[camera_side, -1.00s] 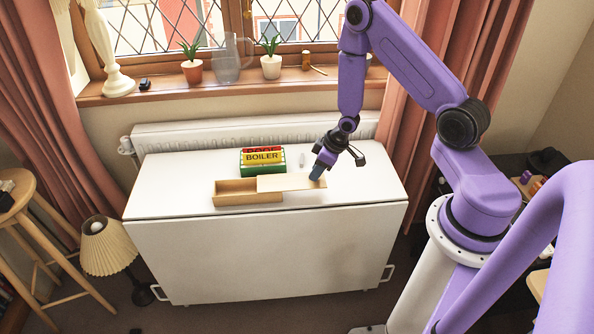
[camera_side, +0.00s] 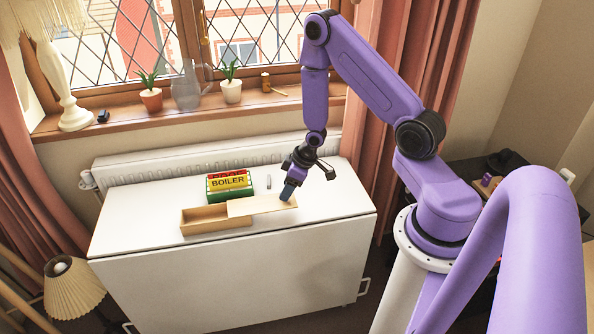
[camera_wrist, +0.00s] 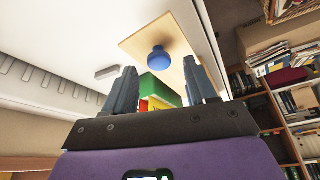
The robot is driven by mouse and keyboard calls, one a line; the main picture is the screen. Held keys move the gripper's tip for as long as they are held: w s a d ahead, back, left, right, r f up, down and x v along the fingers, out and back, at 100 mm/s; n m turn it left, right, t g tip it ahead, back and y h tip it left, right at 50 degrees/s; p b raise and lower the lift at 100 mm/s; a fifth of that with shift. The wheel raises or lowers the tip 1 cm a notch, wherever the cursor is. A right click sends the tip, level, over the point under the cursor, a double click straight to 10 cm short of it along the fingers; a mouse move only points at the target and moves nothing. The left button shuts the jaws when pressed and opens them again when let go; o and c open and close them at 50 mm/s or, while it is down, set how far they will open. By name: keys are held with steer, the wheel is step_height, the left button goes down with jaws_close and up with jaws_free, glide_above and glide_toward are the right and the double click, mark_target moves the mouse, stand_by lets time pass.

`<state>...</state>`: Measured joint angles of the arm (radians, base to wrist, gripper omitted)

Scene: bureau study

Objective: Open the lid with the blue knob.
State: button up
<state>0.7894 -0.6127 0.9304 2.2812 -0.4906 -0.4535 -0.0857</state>
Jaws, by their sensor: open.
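A light wooden box (camera_side: 205,223) sits on the white table, its left part uncovered and looking empty inside. Its flat wooden lid (camera_side: 245,206) is out to the right, still overlapping the box's right end. In the wrist view the lid (camera_wrist: 133,46) carries a round blue knob (camera_wrist: 158,60). My gripper (camera_side: 287,195) is over the lid's right end, pointing down. In the wrist view my gripper (camera_wrist: 158,72) is open, and the knob shows in the gap, just beyond the fingertips. I cannot tell whether a finger touches it. The knob is not distinct in the side view.
A green-edged block with a yellow BOILER label (camera_side: 228,183) stands behind the box. A small pale object (camera_side: 269,182) lies beside it. The white table (camera_side: 150,205) is clear to the left and right. A radiator (camera_side: 130,168) and windowsill with pots are behind.

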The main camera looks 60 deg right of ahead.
steer(key=v, duration=1)
steer(key=shift+r, duration=0.25)
steer(key=s+a+r+n+h, duration=0.2)
steer(key=s+a+r+n, duration=0.25)
steer(key=a+r, duration=0.6)
steer(key=s+a+r+n+g, duration=0.2)
steer(key=s+a, duration=0.1)
steer(key=s, duration=0.5)
steer(key=s+a+r+n+g, duration=0.1)
steer(key=s+a+r+g, duration=0.1)
steer(key=s, duration=0.7)
steer(key=shift+s+a+r+n+y, duration=0.15)
steer(key=shift+a+r+n+y, duration=0.3)
steer(key=shift+a, duration=0.75)
